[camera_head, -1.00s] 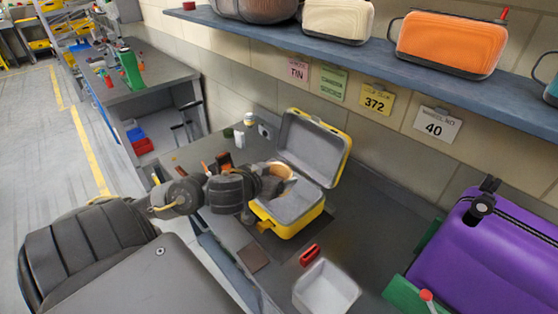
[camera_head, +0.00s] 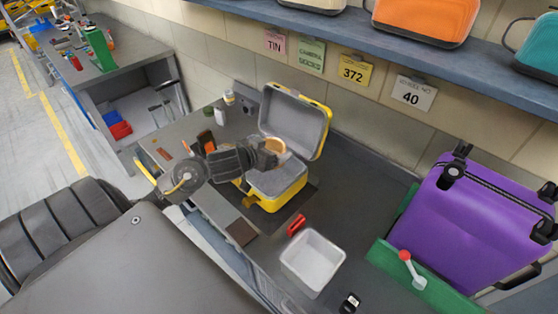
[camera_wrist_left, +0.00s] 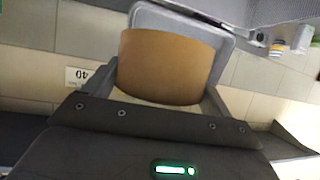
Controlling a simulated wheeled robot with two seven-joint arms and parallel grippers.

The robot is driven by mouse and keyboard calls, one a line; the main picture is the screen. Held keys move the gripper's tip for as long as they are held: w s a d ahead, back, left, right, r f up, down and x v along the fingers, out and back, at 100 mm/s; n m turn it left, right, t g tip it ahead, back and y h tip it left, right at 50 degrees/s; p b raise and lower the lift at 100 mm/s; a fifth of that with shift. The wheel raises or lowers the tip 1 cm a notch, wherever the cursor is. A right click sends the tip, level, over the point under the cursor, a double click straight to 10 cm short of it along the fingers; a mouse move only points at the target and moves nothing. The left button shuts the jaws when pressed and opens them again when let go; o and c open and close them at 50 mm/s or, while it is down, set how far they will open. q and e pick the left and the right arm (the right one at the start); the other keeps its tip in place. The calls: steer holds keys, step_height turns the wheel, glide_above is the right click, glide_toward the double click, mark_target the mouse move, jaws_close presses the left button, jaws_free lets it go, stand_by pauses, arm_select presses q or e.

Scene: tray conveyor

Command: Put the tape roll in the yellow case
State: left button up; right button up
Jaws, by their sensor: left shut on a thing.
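The yellow case (camera_head: 282,199) stands open on the counter, its grey-lined lid (camera_head: 293,120) raised at the back. My left gripper (camera_head: 268,152) is shut on the tape roll (camera_head: 276,146), a tan ring, and holds it above the open case near the lid. In the left wrist view the tape roll (camera_wrist_left: 170,66) fills the space between the fingers, with the grey lid lining (camera_wrist_left: 225,40) behind it. The gripper and forearm hide part of the case's left side. My right gripper is not in view.
A white bin (camera_head: 312,262) and a red item (camera_head: 296,225) lie in front of the case. A purple suitcase (camera_head: 470,215) stands at right by a green edge piece (camera_head: 420,280). Small items lie behind my left arm. A shelf with bags (camera_head: 425,18) runs above.

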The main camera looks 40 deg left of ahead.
arm_select(q)
steer(key=w+f, duration=0.4)
steer(key=f, duration=0.4)
steer(key=shift+w+f, duration=0.3)
steer(key=shift+f, duration=0.05)
steer(key=shift+d+f, duration=0.1)
steer(key=shift+f, duration=0.5)
steer(key=o, duration=0.9)
steer(key=shift+o, duration=0.2)
